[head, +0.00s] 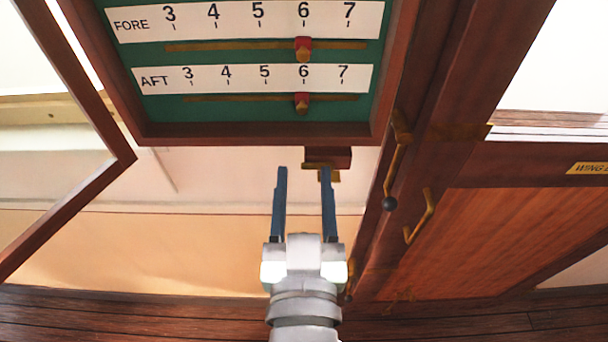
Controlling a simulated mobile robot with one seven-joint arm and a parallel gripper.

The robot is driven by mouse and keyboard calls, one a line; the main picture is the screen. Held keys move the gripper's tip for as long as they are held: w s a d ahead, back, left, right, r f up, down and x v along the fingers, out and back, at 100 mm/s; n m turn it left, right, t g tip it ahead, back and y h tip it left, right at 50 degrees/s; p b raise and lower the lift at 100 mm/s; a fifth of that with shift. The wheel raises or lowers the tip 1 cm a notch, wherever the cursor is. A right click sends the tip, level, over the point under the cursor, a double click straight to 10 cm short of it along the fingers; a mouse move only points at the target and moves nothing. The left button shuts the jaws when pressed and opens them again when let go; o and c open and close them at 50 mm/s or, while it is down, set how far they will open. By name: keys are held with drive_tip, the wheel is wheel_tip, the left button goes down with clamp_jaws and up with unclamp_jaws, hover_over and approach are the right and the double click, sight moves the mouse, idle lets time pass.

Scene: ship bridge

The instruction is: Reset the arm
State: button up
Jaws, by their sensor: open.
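My gripper (304,172) is in the lower middle of the head view, pointing up the picture. Its two dark blue fingers are apart, with nothing visible between them. The fingertips show just below the lower frame edge of a wooden-framed green board (150,112). A small wooden block with a brass strip (340,158) shows under the board, by the right fingertip. I cannot tell whether the finger touches it.
The board has FORE and AFT scales, each slider (302,50) (301,104) near 6. An open wooden frame (110,165) is at left. Brass handles (397,165) (422,215) are by a wooden door (500,240) at right. Pale wall lies behind my gripper.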

idle(0.5)
drive_tip(key=w+r+t, duration=0.3)
drive_tip(key=r+t, duration=0.2)
drive_tip(key=r, duration=1.6)
drive_tip(key=s+r+t, duration=0.2)
drive_tip(key=r, duration=0.6)
drive_tip(key=s+r+t, duration=0.2)
drive_tip(key=r, duration=0.5)
drive_tip(key=shift+s+r, duration=0.3)
drive_tip(key=shift+r, duration=0.1)
wheel_tip(320, 180, down, 32)
drive_tip(key=b, duration=3.2)
drive_tip(key=shift+s+a, duration=0.15)
drive_tip(key=shift+s, duration=0.2)
drive_tip(key=shift+r, duration=0.15)
